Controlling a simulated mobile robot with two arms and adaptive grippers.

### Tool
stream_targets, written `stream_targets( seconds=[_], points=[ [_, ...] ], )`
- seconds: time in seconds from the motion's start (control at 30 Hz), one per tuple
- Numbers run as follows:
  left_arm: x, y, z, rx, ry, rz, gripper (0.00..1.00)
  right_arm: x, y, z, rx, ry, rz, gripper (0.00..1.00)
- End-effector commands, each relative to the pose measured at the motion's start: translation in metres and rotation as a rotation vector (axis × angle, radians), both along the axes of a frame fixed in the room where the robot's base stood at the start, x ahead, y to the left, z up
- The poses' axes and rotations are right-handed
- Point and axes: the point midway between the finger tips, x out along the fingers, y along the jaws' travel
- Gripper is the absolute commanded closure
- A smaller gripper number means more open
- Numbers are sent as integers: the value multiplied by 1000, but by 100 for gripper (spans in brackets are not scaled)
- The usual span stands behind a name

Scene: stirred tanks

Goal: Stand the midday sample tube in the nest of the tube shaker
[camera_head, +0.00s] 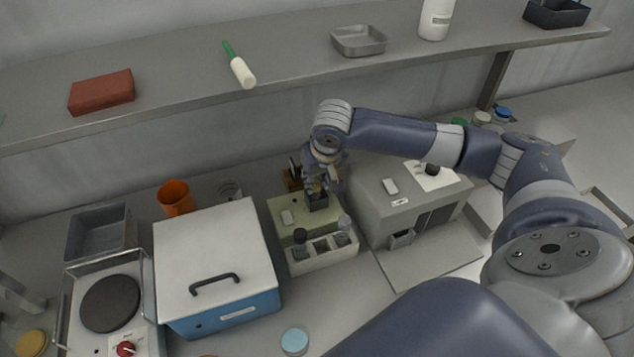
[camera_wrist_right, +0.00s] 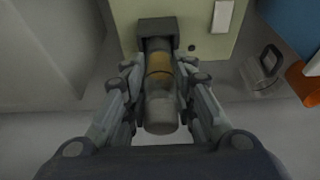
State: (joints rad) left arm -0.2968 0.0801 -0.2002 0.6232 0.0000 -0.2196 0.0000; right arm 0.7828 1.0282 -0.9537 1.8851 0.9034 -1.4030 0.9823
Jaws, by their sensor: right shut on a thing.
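The tube shaker (camera_head: 284,217) is a pale green box in the middle of the bench, and it also shows in the right wrist view (camera_wrist_right: 205,45). Its nest is a dark block (camera_head: 317,203), seen at the top of the wrist view (camera_wrist_right: 145,24). My right gripper (camera_head: 319,184) is over the nest, shut on a tube (camera_wrist_right: 160,87) with a grey cap and an orange-tan band. The tube's far end meets the nest's opening; how deep it sits is hidden. Which sample it is cannot be read. My left gripper is not in view.
A white rack (camera_head: 322,262) with dark-capped and grey-capped tubes stands in front of the shaker. A grey machine (camera_head: 385,222) stands close on the right, a blue box with white lid (camera_head: 215,265) on the left. An orange cup (camera_head: 176,197) stands behind. A shelf (camera_head: 190,85) overhangs the back.

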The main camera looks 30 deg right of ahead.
Motion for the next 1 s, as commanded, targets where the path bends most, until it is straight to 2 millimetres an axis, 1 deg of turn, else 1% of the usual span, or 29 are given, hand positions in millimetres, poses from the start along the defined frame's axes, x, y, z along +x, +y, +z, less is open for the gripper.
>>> stream_targets(
  seconds=[0.2, 0.23, 0.3, 0.6, 0.7, 0.77, 0.87, 1.0],
  points=[
    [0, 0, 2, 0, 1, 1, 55, 0, 0, -1, 0, 1, 0, 100],
    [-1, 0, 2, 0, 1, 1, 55, 0, 0, -2, 0, 1, 0, 70],
    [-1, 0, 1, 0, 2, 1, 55, 0, 0, -1, 0, 1, 0, 55],
    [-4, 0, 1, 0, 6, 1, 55, 0, 0, -1, 0, 0, 0, 55],
    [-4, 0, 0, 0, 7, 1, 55, 0, 0, 3, 0, -1, 0, 55],
    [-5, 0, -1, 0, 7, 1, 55, -2, 0, 8, -1, -3, 0, 55],
    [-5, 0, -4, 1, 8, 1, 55, -7, 2, 23, 0, -4, 1, 55],
    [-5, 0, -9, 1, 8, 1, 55, -17, 4, 53, 0, -5, 2, 55]
  ],
)
